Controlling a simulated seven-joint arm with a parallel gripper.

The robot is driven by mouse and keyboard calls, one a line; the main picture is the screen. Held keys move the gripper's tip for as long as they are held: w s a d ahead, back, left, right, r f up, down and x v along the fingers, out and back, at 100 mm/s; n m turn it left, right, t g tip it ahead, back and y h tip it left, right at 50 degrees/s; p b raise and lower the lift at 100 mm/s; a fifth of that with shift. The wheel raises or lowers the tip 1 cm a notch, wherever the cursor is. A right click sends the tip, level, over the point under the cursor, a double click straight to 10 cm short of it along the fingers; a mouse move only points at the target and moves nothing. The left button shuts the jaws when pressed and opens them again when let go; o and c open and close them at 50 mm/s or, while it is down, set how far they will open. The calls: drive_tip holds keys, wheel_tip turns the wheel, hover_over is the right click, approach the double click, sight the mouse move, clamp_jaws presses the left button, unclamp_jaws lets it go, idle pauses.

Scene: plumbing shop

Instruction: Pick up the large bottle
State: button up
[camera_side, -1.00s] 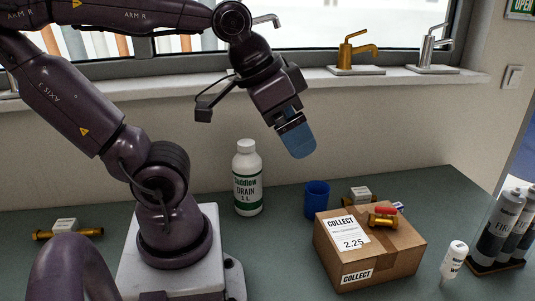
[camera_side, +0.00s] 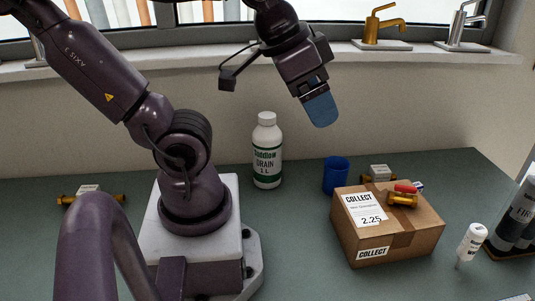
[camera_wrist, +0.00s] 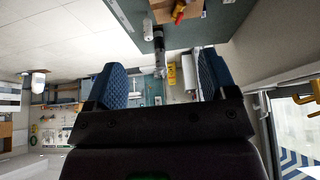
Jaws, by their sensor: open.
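The large bottle (camera_side: 267,152) is white with a green and white drain label and a white cap. It stands upright on the green bench near the back wall, right of my base in the side view. My gripper (camera_side: 320,110) is above the bench, up and to the right of the bottle and apart from it. In the wrist view its two blue pads (camera_wrist: 160,80) are spread apart with nothing between them. The large bottle is not visible in the wrist view.
A blue cup (camera_side: 336,175) stands right of the large bottle. A cardboard box (camera_side: 390,240) carries a brass valve with a red handle (camera_side: 404,195). Brass fittings lie behind the box and at far left (camera_side: 90,196). Dark cartridges (camera_side: 515,222) stand at right. Taps line the windowsill.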

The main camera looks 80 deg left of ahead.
drive_tip(key=m+g+y, duration=1.2)
drive_tip(key=g+y, duration=0.2)
drive_tip(key=y, duration=0.2)
approach(272, 123)
drive_tip(key=x, duration=0.6)
drive_tip(key=shift+x, duration=3.1)
